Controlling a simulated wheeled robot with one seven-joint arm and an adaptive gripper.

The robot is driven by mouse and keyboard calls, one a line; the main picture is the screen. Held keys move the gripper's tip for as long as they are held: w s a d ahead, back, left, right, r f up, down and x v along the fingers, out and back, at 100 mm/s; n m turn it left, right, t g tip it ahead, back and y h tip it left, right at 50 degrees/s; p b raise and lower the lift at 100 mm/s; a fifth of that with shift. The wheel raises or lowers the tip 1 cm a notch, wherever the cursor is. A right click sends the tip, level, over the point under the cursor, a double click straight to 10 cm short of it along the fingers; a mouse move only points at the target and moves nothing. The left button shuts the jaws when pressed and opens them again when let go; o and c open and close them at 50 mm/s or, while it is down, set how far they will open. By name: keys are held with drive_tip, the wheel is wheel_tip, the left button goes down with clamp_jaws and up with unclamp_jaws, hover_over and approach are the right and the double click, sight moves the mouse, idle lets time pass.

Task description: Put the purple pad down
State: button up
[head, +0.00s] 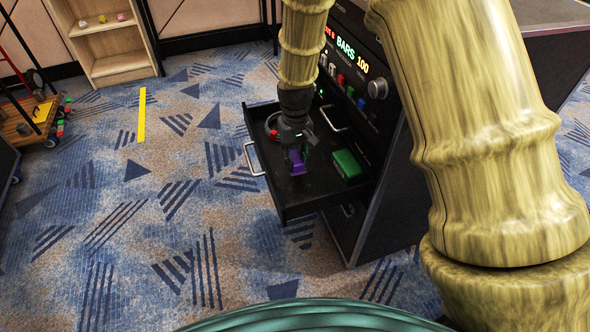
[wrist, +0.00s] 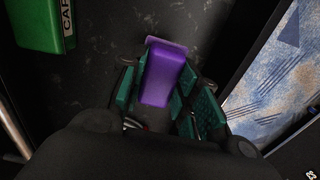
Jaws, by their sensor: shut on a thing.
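The purple pad (head: 298,163) is between the fingers of my gripper (head: 295,152), over the open black drawer (head: 318,192). In the wrist view the purple pad (wrist: 167,75) sits between the green-lined fingers of my gripper (wrist: 168,95), which are shut on it. The dark drawer floor lies beyond the pad. I cannot tell whether the pad touches the floor.
A green box (head: 347,165) lies in the drawer to the right of the pad; it also shows in the wrist view (wrist: 38,25). A red ring-like thing (head: 271,124) lies at the drawer's back left. The control cabinet (head: 385,145) stands at the right.

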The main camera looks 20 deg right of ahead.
sight(295, 168)
wheel_tip(295, 168, down, 2)
drive_tip(key=shift+f, duration=1.4)
drive_tip(key=o, duration=0.9)
drive_tip(key=shift+f, duration=0.2)
drive_tip(key=shift+f+b, duration=0.15)
drive_tip(key=shift+b, duration=0.4)
drive_tip(key=r, duration=0.3)
drive_tip(key=r+p, duration=0.1)
drive_tip(key=r, duration=0.3)
drive_tip(key=r+p, duration=0.1)
drive_tip(key=r, duration=0.3)
drive_tip(key=shift+w+a+r, duration=0.1)
drive_tip(key=shift+a, duration=0.2)
